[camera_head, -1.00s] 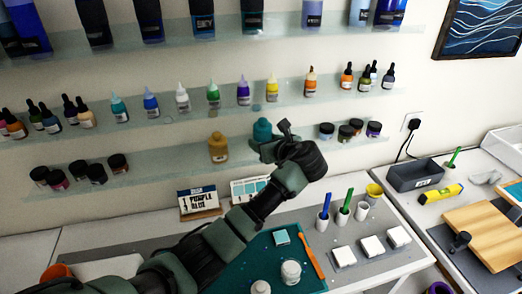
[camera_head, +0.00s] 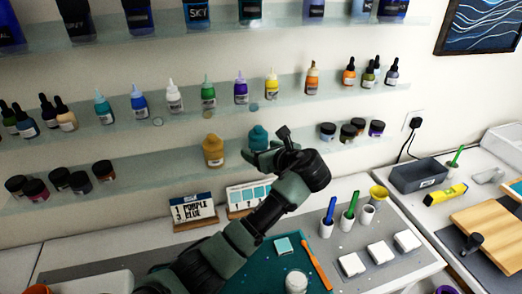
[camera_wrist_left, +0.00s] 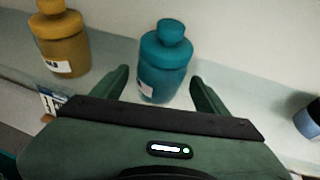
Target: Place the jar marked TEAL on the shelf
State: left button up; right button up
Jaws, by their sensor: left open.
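The teal jar (camera_head: 258,135) stands upright on the lowest glass shelf (camera_head: 130,177), just right of an ochre jar (camera_head: 213,150). In the left wrist view the teal jar (camera_wrist_left: 165,62) has a round cap and a white label turned partly away, its text not readable. My left gripper (camera_head: 265,158) is at the shelf's front by the teal jar. In the wrist view its open fingers (camera_wrist_left: 158,78) are spread to either side of the jar's lower body, with a gap visible on each side. My right gripper is not in view.
Dark-lidded pots (camera_head: 352,130) stand to the right on the same shelf, others (camera_head: 60,179) to the left. Dropper bottles (camera_head: 208,93) line the shelf above.

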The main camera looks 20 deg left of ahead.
pick_arm(q)
jog(key=b+v, duration=0.2)
jog(key=v, duration=0.9)
jog(key=shift+s+d, duration=0.3)
jog(key=shift+d, duration=0.05)
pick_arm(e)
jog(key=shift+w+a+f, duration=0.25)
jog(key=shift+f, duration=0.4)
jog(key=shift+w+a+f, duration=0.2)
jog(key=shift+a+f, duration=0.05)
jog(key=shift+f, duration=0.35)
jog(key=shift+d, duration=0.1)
